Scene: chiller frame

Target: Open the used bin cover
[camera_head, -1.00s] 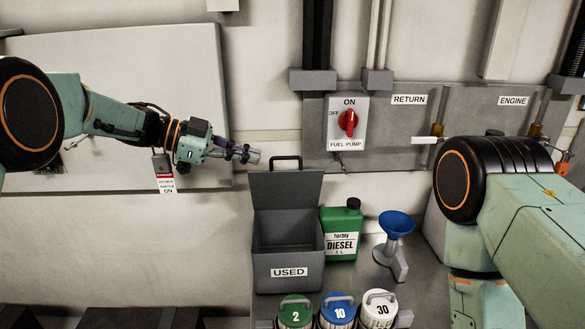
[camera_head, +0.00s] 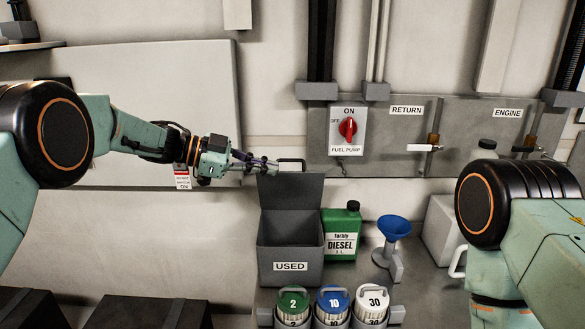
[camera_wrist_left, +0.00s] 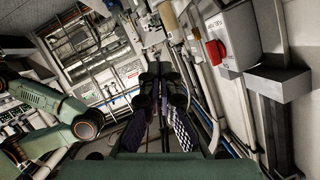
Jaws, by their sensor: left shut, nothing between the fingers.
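The grey used bin (camera_head: 290,268), labelled USED, stands on the bench in the head view. Its cover (camera_head: 295,192) stands upright at the back of the bin, and the dark inside of the bin shows. The cover's black handle (camera_head: 291,162) is at the top edge. My left gripper (camera_head: 268,165) is shut and empty, with its tips close to the left side of the handle; I cannot tell if they touch. In the left wrist view its fingers (camera_wrist_left: 162,75) are together, and the bin is not visible. My right gripper is not in view.
A green diesel can (camera_head: 342,243) and a blue funnel (camera_head: 395,228) stand right of the bin. Several numbered containers, such as the blue-lidded one (camera_head: 333,300), stand in front. The fuel pump switch (camera_head: 348,130) is on the wall, above and right of the bin.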

